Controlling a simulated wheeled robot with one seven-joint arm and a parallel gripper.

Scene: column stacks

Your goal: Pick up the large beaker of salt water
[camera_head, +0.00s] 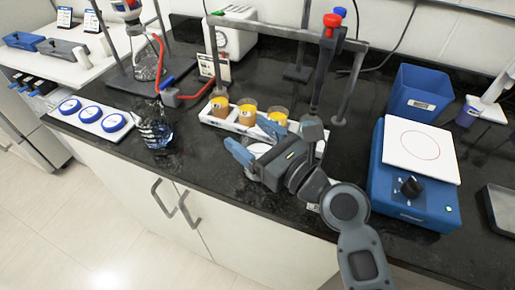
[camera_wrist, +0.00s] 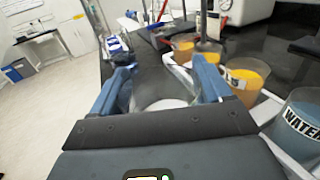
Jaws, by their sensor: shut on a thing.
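My gripper (camera_head: 253,140) is at the front of the black bench, its blue fingers on both sides of a clear beaker (camera_head: 258,150). In the wrist view, my gripper (camera_wrist: 163,85) is shut on this clear beaker (camera_wrist: 162,103), which has a pale bottom or contents. No label on it shows, so I cannot read whether it is the salt water. My gripper and arm hide much of it. I cannot tell whether it touches the bench.
A white rack (camera_head: 232,126) with several yellow-filled beakers stands just behind my gripper. A beaker labelled WATER (camera_wrist: 298,125) is close on the right in the wrist view.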

